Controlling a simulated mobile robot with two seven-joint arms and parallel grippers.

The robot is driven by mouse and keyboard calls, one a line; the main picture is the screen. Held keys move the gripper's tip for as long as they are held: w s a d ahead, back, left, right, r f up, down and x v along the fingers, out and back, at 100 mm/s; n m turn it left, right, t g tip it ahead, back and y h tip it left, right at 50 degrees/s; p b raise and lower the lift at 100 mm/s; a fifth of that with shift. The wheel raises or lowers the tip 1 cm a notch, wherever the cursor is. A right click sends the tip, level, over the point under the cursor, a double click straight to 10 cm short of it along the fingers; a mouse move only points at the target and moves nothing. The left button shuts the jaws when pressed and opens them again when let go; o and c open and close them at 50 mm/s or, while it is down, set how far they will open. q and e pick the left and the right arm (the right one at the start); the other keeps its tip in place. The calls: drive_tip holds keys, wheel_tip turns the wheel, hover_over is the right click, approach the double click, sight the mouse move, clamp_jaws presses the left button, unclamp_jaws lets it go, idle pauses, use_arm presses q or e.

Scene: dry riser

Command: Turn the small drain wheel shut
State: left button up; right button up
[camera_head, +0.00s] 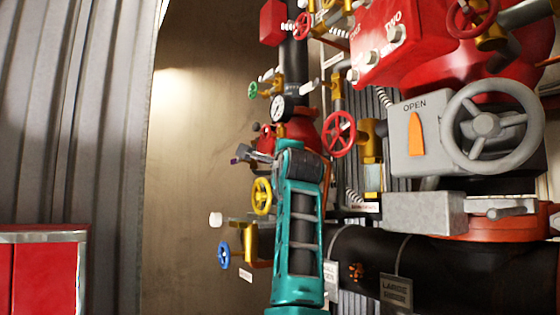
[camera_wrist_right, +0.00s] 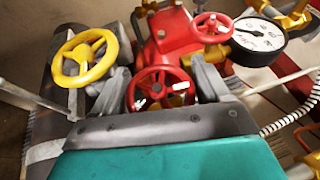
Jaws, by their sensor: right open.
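A small red wheel (camera_wrist_right: 158,88) faces the right wrist view, between the two grey fingers of my right gripper (camera_wrist_right: 162,80). The fingers stand apart on either side of it; I cannot tell whether they touch it. In the head view my right gripper (camera_head: 243,156) reaches left from my teal arm, above a yellow wheel (camera_head: 262,196). The red wheel at the gripper is mostly hidden there. The yellow wheel also shows left of the fingers in the wrist view (camera_wrist_right: 85,58). No readable label shows which wheel is the drain wheel. My left gripper is out of view.
A pressure gauge (camera_head: 282,108) and a green wheel (camera_head: 253,90) are above the gripper; a blue wheel (camera_head: 224,255) is below. A large grey wheel (camera_head: 487,124) is at right. Another red wheel (camera_wrist_right: 211,27) stands close behind the fingers. The wall left of the pipes is clear.

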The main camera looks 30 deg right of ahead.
drive_tip(key=shift+c, duration=0.3)
drive_tip(key=c, duration=0.6)
drive_tip(key=shift+s+r+m+t+h+b, duration=0.1)
drive_tip(key=shift+r+m+t+h+b, duration=0.1)
drive_tip(key=shift+m+t+h+b, duration=0.7)
drive_tip(key=shift+s+r+m+t+h+b, duration=0.15)
drive_tip(key=shift+m+t+h+b, duration=0.45)
drive_tip(key=shift+m+t+h, duration=0.45)
drive_tip(key=o, duration=0.7)
drive_tip(key=shift+c, duration=0.2)
